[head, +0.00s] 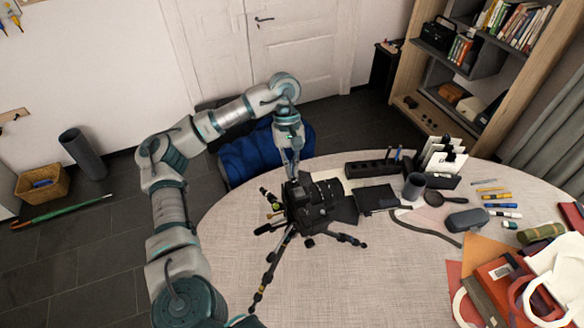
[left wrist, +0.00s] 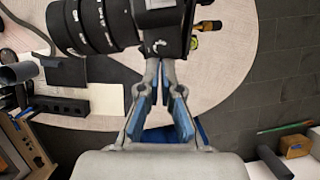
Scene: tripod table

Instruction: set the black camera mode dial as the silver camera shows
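The black camera (head: 312,203) stands on a small black tripod (head: 270,262) on the round table. In the left wrist view the black camera (left wrist: 150,28) shows its big lens pointing left. In the left wrist view the fingertips of my left gripper (left wrist: 160,62) are close together, with a narrow gap, right at the camera's edge. The mode dial is not clear there, and I cannot tell whether the tips touch or hold it. I cannot make out a silver camera. My right gripper is out of view.
On the round table (head: 350,285) stand a dark mug (head: 414,186), a magnifier (head: 434,198), a grey case (head: 467,219) and several markers. A black organiser (head: 372,168) lies behind the camera. The front middle of the table is clear.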

